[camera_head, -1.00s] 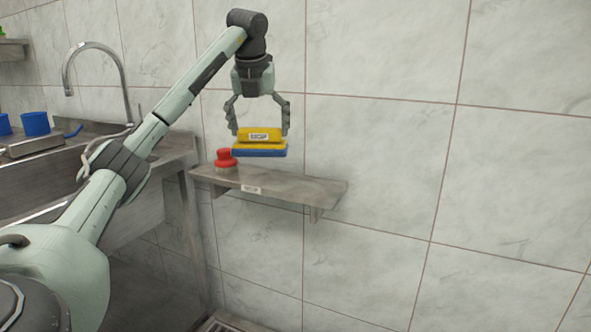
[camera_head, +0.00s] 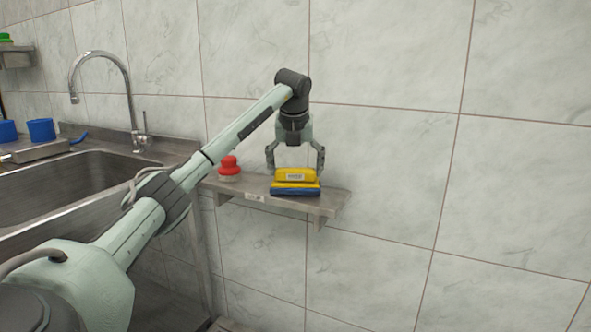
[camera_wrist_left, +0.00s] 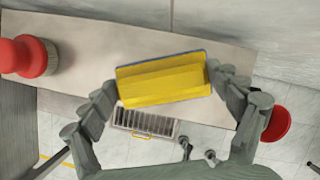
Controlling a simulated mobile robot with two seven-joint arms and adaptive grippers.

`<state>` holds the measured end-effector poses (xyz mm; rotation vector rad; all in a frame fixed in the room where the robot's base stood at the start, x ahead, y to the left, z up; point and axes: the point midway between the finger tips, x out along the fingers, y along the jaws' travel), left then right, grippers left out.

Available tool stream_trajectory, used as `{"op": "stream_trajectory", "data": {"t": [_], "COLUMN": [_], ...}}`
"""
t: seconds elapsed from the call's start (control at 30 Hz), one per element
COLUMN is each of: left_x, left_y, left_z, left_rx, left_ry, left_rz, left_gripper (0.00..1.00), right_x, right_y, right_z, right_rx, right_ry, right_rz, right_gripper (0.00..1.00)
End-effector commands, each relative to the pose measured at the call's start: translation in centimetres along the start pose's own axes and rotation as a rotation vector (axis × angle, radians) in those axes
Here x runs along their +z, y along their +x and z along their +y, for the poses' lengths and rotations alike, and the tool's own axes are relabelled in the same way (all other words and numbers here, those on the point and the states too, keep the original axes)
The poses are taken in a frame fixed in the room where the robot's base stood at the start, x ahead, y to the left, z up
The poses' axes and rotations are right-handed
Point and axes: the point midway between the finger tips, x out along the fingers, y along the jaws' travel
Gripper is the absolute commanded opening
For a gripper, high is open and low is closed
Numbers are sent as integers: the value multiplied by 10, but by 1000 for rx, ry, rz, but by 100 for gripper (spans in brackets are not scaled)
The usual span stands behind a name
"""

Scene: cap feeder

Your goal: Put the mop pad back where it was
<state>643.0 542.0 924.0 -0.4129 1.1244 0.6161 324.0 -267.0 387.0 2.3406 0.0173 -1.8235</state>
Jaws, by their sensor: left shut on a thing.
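The mop pad (camera_head: 296,187) is a yellow block with a blue underside and a small white label. It is at the right part of the small metal wall shelf (camera_head: 240,187), at the shelf's surface; whether it fully rests there is hard to tell. My left gripper (camera_head: 296,169) points down and is shut on the pad, one finger at each end. The pad (camera_wrist_left: 165,80) also shows in the left wrist view, slightly tilted, between the fingers and over the shelf (camera_wrist_left: 90,55). My right gripper is in neither view.
A red-topped brush (camera_head: 229,168) stands on the shelf left of the pad. A sink (camera_head: 75,190) with a tall faucet (camera_head: 130,95) and blue cups (camera_head: 41,129) is at left. The tiled wall is close behind. A floor grate (camera_wrist_left: 145,122) lies below.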

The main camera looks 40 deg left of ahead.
Motion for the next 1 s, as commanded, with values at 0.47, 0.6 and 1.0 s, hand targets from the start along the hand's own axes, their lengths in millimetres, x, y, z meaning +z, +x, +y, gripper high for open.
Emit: {"op": "stream_trajectory", "data": {"t": [0.47, 0.6, 1.0], "left_x": [-1, -1, 1], "left_y": [2, 2, -52], "left_z": [0, 0, 0], "left_rx": [1, 0, -2], "left_ry": [0, 0, 1], "left_rz": [0, 0, -3], "left_gripper": [100, 100, 100], "right_x": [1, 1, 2], "right_y": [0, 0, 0], "right_z": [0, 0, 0], "right_rx": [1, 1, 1], "right_ry": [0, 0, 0], "right_rz": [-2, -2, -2], "right_gripper": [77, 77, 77]}}
